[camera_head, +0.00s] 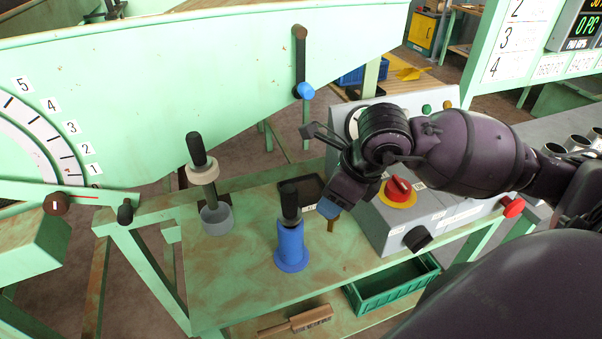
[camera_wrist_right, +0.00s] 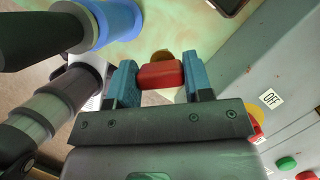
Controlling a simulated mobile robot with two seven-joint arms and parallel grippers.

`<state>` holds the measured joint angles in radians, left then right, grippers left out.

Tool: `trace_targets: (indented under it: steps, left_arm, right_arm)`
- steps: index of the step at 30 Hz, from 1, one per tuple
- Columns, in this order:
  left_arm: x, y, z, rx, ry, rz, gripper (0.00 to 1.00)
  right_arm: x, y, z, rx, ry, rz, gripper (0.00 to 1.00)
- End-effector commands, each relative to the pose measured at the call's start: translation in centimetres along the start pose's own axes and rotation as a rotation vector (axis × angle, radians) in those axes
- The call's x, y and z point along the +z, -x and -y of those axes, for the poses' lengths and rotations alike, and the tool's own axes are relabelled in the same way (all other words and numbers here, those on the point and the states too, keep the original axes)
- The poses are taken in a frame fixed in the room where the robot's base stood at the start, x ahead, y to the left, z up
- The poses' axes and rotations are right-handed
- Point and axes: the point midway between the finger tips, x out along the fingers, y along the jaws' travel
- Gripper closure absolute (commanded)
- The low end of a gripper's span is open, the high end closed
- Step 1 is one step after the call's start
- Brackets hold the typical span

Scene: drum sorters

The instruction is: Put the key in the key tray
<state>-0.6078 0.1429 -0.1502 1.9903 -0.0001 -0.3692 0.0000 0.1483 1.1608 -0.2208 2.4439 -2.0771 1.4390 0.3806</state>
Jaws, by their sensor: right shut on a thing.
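My right gripper (camera_head: 330,208) is shut on the key (camera_wrist_right: 160,76), seen in the right wrist view as a red block between its two blue fingers, with a brass-coloured part beyond it. In the head view, a small brownish piece (camera_head: 333,223) shows under the fingers, and the rest of the key is hidden. A small dark tray (camera_head: 316,201), which looks like the key tray, lies on the green bench behind and left of the gripper. A dark corner, possibly of that tray, shows at the top of the right wrist view (camera_wrist_right: 228,5). My left gripper is out of view.
A blue cylinder with a black handle (camera_head: 291,248) stands left of the gripper. A grey-based handled post (camera_head: 216,217) is farther left. A grey control box with a red knob (camera_head: 399,189) is close on the right. A green bin (camera_head: 395,289) sits below.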

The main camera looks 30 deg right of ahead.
Motion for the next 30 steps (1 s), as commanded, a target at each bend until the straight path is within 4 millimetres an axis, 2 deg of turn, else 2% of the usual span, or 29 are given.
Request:
trace_targets:
  steps: [3,18,24,30]
  left_arm:
    - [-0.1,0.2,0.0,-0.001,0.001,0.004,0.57]
    - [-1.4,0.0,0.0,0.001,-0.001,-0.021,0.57]
    - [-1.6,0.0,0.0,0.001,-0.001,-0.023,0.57]
    - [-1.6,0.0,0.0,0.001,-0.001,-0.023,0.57]
  right_arm:
    - [2.0,-0.5,1.9,0.000,-0.003,0.004,0.78]
    - [8.5,-3.3,9.1,0.000,-0.003,0.002,0.78]
    - [9.3,-3.8,10.0,0.001,0.000,0.000,0.78]
    - [8.6,-5.3,10.0,0.004,-0.003,-0.003,0.78]
